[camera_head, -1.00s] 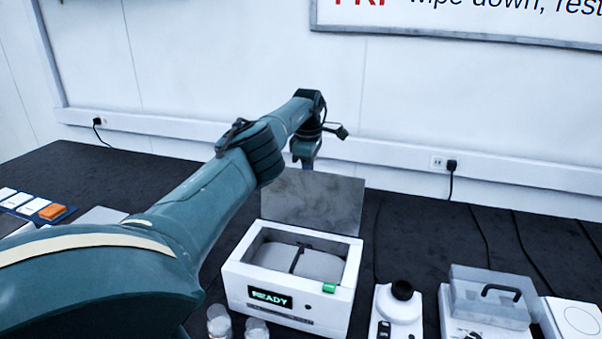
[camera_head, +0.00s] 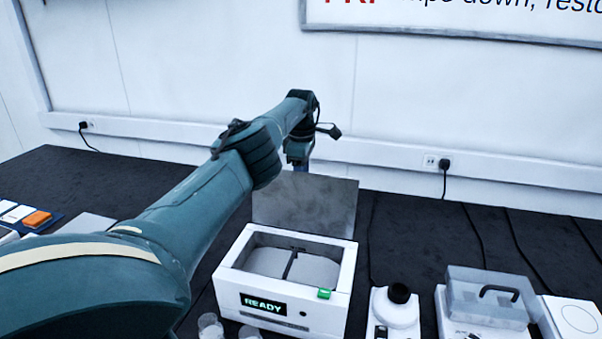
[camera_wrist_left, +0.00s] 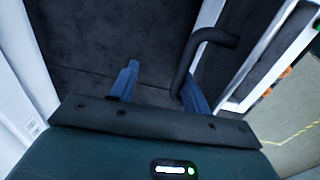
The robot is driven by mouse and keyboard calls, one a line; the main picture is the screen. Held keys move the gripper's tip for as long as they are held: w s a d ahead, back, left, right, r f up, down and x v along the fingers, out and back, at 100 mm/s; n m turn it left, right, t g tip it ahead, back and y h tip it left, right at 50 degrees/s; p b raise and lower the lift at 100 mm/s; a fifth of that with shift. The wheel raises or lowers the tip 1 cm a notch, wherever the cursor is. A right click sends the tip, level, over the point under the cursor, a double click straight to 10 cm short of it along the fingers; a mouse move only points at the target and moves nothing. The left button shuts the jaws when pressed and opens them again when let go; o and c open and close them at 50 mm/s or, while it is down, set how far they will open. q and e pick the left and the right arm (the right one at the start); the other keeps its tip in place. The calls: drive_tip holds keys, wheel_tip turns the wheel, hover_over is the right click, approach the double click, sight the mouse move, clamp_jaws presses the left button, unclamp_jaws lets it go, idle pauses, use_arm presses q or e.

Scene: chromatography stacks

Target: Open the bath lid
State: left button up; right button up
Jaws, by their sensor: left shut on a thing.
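The white bath (camera_head: 290,318) stands on the dark bench with a green READY display and a green button on its front. Its lid (camera_head: 305,205), a grey plate, stands raised at the back edge, and the divided inside is uncovered. My right gripper is not in view.
Small clear vessels (camera_head: 210,326) stand before the bath's left corner. Right of it are a white device with a black top (camera_head: 398,308) and a clear-covered box (camera_head: 490,295). Cables cross the bench at right; the wall with sockets (camera_head: 437,162) is close behind.

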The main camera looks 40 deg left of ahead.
use_arm(q)
drive_tip(key=shift+w, duration=0.1)
wheel_tip(320, 180, up, 13)
drive_tip(key=s+p, duration=0.1)
drive_tip(key=shift+d+p, duration=0.25)
drive_tip(key=shift+p, duration=0.15)
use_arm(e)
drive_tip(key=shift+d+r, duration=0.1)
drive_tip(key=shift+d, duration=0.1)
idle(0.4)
